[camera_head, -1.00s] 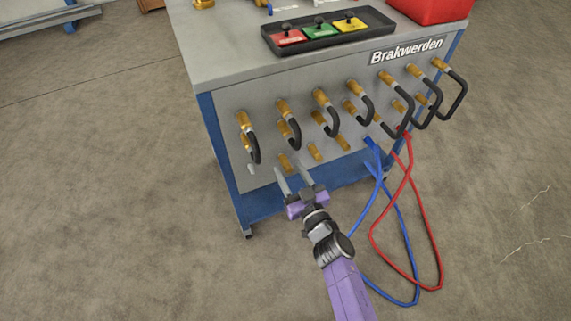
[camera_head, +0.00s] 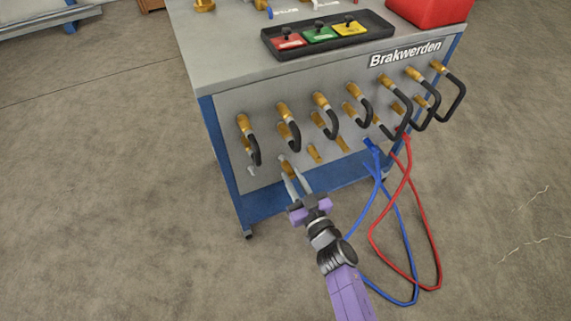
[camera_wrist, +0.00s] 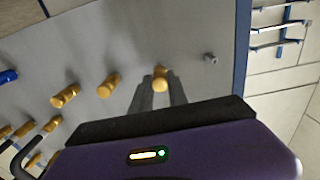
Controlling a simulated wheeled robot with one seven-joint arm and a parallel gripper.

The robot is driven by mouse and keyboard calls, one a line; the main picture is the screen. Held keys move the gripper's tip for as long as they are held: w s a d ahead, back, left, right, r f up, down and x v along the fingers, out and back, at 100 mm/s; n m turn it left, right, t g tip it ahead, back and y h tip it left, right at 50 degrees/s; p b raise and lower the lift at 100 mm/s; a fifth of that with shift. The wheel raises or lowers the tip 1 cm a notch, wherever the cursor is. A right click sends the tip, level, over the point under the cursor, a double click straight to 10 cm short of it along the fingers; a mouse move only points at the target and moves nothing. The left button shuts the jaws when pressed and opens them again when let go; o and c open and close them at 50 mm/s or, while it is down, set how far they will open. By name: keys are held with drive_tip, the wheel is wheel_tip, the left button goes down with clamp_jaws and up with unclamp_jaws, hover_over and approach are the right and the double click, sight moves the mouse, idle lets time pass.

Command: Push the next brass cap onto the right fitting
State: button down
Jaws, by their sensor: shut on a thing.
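My gripper (camera_head: 292,172) is at the front panel of the workbench, low down near its left part. Its two fingers are shut on a brass cap (camera_wrist: 160,86), which shows between the fingertips in the wrist view. The cap is in line with the panel at the brass piece (camera_head: 285,163) in the lower row; I cannot tell how far it is seated. A bare grey stub (camera_wrist: 209,57) stands to its right in the wrist view. Two other brass pieces (camera_wrist: 108,85) and (camera_wrist: 65,96) stand to its left.
Brass couplings with black hoses (camera_head: 252,146) hang in a row above my gripper. Blue (camera_head: 398,225) and red (camera_head: 430,225) hoses loop to the floor on the right. A black tray (camera_head: 383,38) with coloured pieces and a red bin (camera_head: 440,12) stand on top. The floor at left is clear.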

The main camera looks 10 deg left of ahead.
drive_tip(key=shift+p+v, duration=0.9)
drive_tip(key=shift+v, duration=0.7)
drive_tip(key=shift+p+v, duration=1.7)
drive_tip(key=shift+v, duration=1.3)
